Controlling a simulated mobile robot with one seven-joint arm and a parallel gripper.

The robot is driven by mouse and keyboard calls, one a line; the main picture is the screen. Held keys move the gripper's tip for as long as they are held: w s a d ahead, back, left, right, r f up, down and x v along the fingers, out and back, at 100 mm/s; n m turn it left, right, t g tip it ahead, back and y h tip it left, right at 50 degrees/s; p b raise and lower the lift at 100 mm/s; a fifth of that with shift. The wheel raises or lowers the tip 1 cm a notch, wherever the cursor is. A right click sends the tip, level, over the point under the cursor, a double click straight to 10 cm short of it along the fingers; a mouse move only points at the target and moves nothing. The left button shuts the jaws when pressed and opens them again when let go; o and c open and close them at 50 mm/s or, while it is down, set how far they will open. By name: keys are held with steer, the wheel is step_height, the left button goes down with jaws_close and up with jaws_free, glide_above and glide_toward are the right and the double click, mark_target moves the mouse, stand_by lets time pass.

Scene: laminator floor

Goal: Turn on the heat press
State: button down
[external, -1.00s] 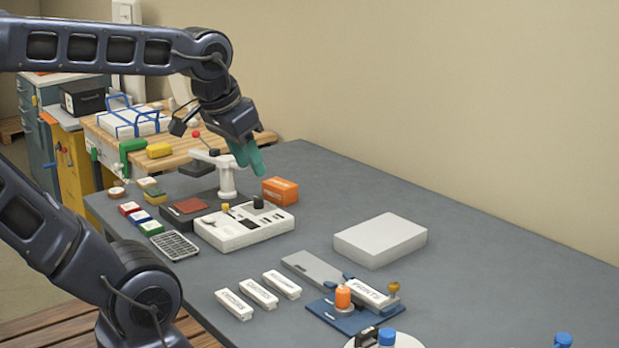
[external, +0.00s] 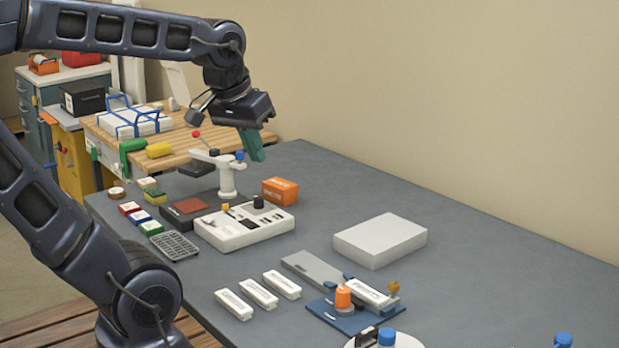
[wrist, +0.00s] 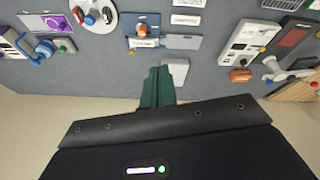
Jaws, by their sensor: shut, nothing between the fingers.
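A white control box (external: 243,232) with a yellow switch (external: 226,207) and a black dial (external: 258,202) sits on the grey table. Behind it stands a white post (external: 227,180) with a red-knobbed lever (external: 196,134), beside a dark base with a brown-red pad (external: 187,206); I cannot tell which parts make up the heat press. The control box also shows at upper right in the wrist view (wrist: 243,42). My gripper (external: 258,158) is shut and empty, above the table near the post, touching nothing visible. Its teal fingers show in the wrist view (wrist: 160,70).
An orange box (external: 280,191) stands right of the post. A white block (external: 380,241) and a blue fixture (external: 345,315) lie further right. Several white labelled bars (external: 258,294) lie in front. The table's back right is clear.

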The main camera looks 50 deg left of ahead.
steer(key=w+a+n+g, duration=0.1)
steer(key=w+a+n, duration=0.7)
steer(key=n, duration=0.1)
steer(key=n+g+h, duration=0.2)
steer(key=n+g, duration=0.1)
steer(key=n, duration=2.1)
glide_above(210, 219)
steer(key=a, duration=0.2)
step_height(210, 219, down, 17)
steer(key=shift+a+r, duration=0.1)
steer(key=shift+r, duration=0.05)
steer(key=f, duration=0.4)
steer(key=d+f, duration=0.1)
steer(key=f, duration=0.4)
steer(key=d+f, duration=0.1)
steer(key=f, duration=0.3)
steer(key=shift+s+f, duration=0.1)
steer(key=shift+f, duration=0.35)
